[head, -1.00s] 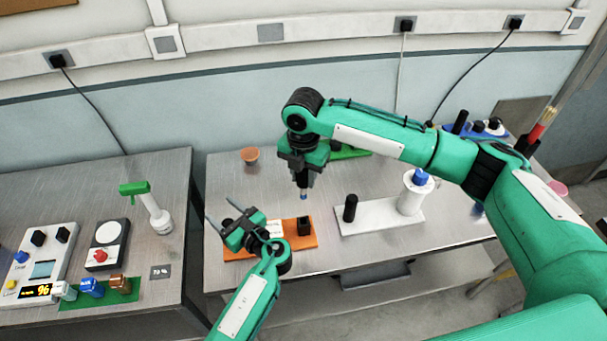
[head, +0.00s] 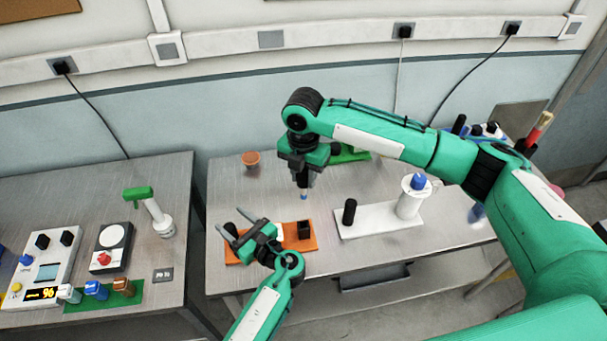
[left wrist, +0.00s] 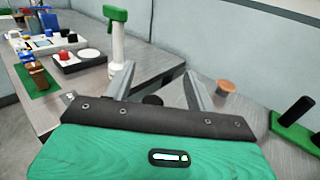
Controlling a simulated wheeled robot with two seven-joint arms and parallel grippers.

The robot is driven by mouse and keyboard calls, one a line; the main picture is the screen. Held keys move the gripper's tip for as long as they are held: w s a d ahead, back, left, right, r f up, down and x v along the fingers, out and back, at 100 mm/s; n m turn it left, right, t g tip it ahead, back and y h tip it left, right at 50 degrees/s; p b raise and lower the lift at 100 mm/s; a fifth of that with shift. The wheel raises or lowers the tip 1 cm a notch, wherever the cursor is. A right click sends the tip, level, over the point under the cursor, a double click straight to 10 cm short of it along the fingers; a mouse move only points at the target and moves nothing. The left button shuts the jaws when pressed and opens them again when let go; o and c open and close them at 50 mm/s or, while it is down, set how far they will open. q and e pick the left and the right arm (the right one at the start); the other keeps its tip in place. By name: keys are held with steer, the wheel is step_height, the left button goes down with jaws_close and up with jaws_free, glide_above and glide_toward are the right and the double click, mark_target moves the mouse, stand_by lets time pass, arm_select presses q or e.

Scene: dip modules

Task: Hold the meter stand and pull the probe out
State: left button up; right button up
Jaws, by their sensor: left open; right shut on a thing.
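The orange stand (head: 308,242) lies on the middle table, with a black block (head: 304,229) at its right end and a black post (head: 230,229) at its left end. I take this to be the meter stand. My right gripper (head: 302,176) is shut on a dark probe with a blue tip (head: 303,194), held upright above the stand's right part, apart from it. My left gripper (head: 228,219) is open over the stand's left end and hides part of it. In the left wrist view, a dark round top (left wrist: 152,100) shows between the open fingers (left wrist: 158,78).
A white stand (head: 380,222) with a black post and a white cylinder is to the right. The left table holds a meter box (head: 45,262), a stirrer-like plate (head: 110,245) and a green-topped bottle (head: 160,218).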

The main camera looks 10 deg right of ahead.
arm_select(q)
steer(key=shift+p+v, duration=0.5)
steer(key=shift+v, duration=2.05)
